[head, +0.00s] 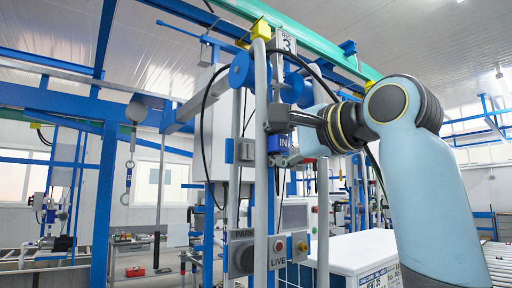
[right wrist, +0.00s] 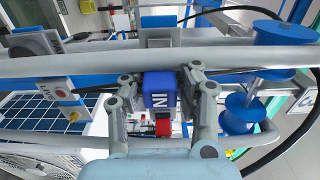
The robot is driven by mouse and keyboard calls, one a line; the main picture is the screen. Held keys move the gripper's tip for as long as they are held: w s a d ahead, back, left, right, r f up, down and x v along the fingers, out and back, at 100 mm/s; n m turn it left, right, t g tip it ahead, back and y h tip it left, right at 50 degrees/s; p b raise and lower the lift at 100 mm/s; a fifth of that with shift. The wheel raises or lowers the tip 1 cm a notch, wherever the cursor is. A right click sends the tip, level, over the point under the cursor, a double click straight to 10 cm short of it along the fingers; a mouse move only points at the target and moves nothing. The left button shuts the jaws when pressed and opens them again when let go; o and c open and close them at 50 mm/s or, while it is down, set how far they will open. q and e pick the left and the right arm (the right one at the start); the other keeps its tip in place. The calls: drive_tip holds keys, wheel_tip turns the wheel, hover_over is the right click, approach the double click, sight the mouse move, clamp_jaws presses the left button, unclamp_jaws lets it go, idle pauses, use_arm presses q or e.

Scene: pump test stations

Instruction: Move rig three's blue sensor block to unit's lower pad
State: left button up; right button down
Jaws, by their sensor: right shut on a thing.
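The blue sensor block (head: 279,143), lettered "IN", is beside the upright grey pipe of rig three. My right gripper (head: 292,140) reaches in from the right and is shut on it. In the right wrist view the block (right wrist: 160,90) sits between the two fingers of my right gripper (right wrist: 160,96), close to the pipe (right wrist: 100,63); I cannot tell whether it touches. A blue and grey pad (head: 240,151) is on the rig left of the pipe. I cannot tell which pad is the unit's lower one. My left gripper is not in view.
The rig's "3" sign (head: 286,41) is at the top. Blue round pulleys (head: 243,70) and black hoses are close around my right gripper. A PARK plate (head: 241,234) and a LIVE plate (head: 278,264) are lower down. A white cabinet (head: 352,256) stands below right.

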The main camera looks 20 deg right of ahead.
drive_tip(key=shift+s+d, duration=0.2)
drive_tip(key=shift+s, duration=0.45)
drive_tip(key=s+d+f+y+b, duration=0.1)
drive_tip(key=s+f+b, duration=0.2)
drive_tip(key=f+b, duration=0.5)
drive_tip(key=s+d+f+n+b, duration=0.1)
drive_tip(key=s+f+b, duration=0.2)
drive_tip(key=f, duration=2.3)
drive_tip(key=s+d+f+g+y+b, duration=0.1)
drive_tip(key=s+f+b, duration=0.1)
drive_tip(key=f+b, duration=1.1)
wheel_tip(320, 180, down, 5)
drive_tip(key=shift+s+f+n+y, duration=0.1)
drive_tip(key=shift+s+n+y, duration=0.2)
drive_tip(key=shift+s+n, duration=0.1)
drive_tip(key=shift+d, duration=0.15)
